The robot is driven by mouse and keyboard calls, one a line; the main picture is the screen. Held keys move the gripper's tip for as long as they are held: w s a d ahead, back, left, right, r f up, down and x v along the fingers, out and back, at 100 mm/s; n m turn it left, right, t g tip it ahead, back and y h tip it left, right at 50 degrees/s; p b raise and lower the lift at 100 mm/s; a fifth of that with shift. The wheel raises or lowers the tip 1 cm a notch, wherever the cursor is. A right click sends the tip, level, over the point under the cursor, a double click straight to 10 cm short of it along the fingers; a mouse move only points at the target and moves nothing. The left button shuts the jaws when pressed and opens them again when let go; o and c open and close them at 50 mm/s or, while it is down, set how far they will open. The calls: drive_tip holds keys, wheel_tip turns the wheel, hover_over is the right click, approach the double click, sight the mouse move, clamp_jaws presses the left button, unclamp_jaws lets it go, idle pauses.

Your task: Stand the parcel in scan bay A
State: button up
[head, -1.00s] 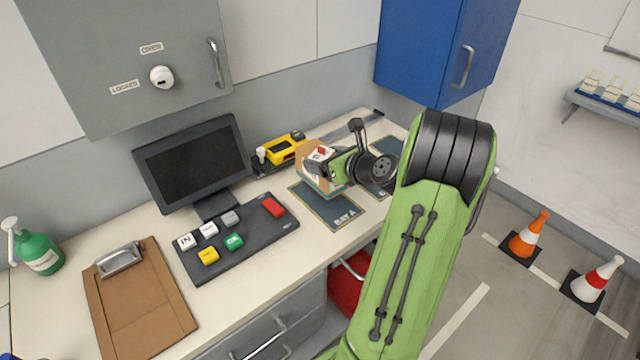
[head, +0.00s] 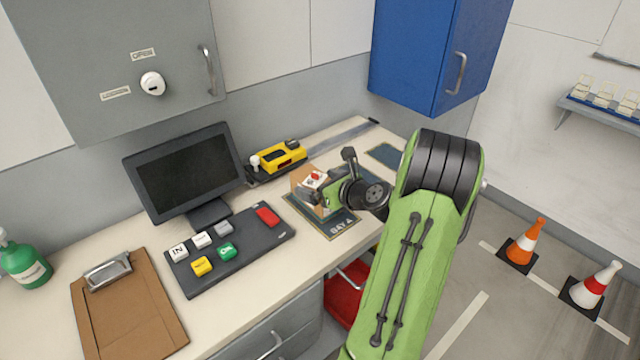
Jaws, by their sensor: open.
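The parcel, a brown cardboard box (head: 299,176) with a white and red label on its top, is upright at the back part of the dark bay A mat (head: 345,224). My gripper (head: 313,192) is at the parcel, coming from the right, and covers much of its front and right side. My jaws are open, with the parcel at or between them; the fingertips are too small to tell whether they touch it. The parcel's lower edge is largely hidden, but it appears to rest on the mat.
A second dark mat (head: 385,154) lies farther back on the counter. A yellow tool (head: 282,157) stands behind the parcel. A button panel (head: 228,250) and a monitor (head: 186,170) are to the left. A blue cabinet (head: 415,55) hangs above.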

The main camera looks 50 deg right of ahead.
drive_tip(key=p+v, duration=0.1)
drive_tip(key=v, duration=1.1)
drive_tip(key=w+a+r+n+g+y, duration=0.1)
drive_tip(key=w+a+n+g+y, duration=0.15)
drive_tip(key=a+n, duration=0.7)
drive_tip(key=w+a+r+n+g+y, duration=0.1)
drive_tip(key=w+a+n+g, duration=0.15)
drive_tip(key=a+n, duration=0.75)
drive_tip(key=s+a+r+n+g+h, duration=0.1)
drive_tip(key=s+a+n, duration=0.4)
drive_tip(key=s+n, duration=0.2)
drive_tip(key=s+a+r+n+g+h, duration=0.1)
drive_tip(key=s+a+r+n, duration=0.1)
drive_tip(key=s+a+n, duration=0.4)
drive_tip(key=s+n, duration=0.1)
drive_tip(key=n, duration=0.3)
drive_tip(key=shift+r+n+g, duration=0.3)
drive_tip(key=shift+n+g, duration=0.05)
drive_tip(key=shift+g, duration=0.05)
drive_tip(key=shift+s, duration=0.1)
